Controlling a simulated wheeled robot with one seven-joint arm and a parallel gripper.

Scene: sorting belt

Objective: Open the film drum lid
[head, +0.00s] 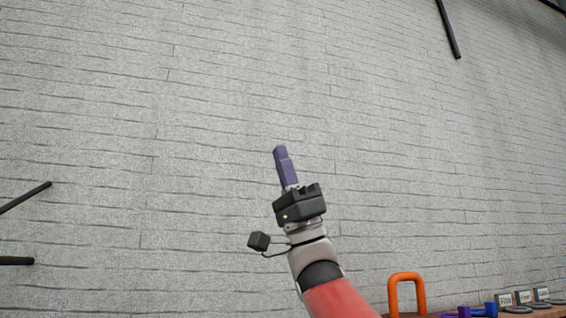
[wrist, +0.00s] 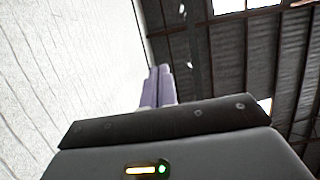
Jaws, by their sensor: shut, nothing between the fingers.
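My gripper (head: 279,150) is raised in front of a pale brick wall in the head view, its purple fingers pointing up. The fingers are together and hold nothing. In the wrist view the gripper (wrist: 160,70) also points up toward the roof, with the fingers side by side. The film drum and its lid cannot be made out in either view.
At the lower right of the head view, an orange arch-shaped handle (head: 407,281), small purple (head: 464,311) and blue (head: 491,309) pieces and several labelled blocks (head: 523,297) stand on a brown surface. The wall (head: 150,120) fills the background. Dark bars (head: 25,197) show at the left edge.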

